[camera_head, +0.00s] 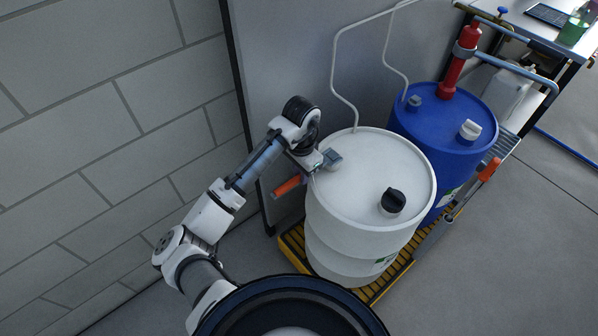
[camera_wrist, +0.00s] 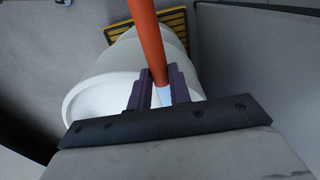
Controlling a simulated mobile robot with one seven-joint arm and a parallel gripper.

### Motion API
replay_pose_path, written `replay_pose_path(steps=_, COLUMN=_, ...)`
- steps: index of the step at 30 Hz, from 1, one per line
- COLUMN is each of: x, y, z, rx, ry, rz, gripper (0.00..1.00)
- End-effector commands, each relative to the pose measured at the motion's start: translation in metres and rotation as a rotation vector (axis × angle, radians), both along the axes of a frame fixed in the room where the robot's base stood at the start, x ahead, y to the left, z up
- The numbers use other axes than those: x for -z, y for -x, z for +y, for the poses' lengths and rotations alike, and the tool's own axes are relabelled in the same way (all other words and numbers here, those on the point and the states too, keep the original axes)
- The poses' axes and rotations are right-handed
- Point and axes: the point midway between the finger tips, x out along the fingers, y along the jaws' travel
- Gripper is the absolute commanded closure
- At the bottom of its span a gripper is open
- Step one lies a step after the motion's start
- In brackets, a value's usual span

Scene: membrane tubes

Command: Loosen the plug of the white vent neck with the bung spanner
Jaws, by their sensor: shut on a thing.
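My gripper (camera_head: 308,170) is at the left rim of the white drum (camera_head: 360,170), shut on the bung spanner. The spanner's orange handle (camera_head: 288,185) sticks out past the rim, over the floor. In the wrist view the dark jaws (camera_wrist: 159,92) pinch the spanner where the orange handle (camera_wrist: 149,40) meets its pale metal shaft (camera_wrist: 164,96). A grey plug (camera_head: 332,158) sits at the left of the white drum's lid, just right of my gripper. My wrist partly covers this spot. I cannot tell whether the spanner's head is seated on the plug.
A black cap (camera_head: 392,201) stands on the white lid. A blue drum (camera_head: 442,135) with a red pump (camera_head: 459,62) stands behind right. A second orange-handled tool (camera_head: 488,169) is beside it. The drums stand on a yellow slatted pallet (camera_head: 375,288). A grey panel (camera_head: 285,60) and pipe are close behind.

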Motion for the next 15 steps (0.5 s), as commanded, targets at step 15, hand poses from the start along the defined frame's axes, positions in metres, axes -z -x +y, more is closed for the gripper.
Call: replay_pose_path(steps=15, x=-0.0023, y=0.0035, z=-0.0047, rx=-0.041, ry=0.002, rz=0.000, gripper=1.00)
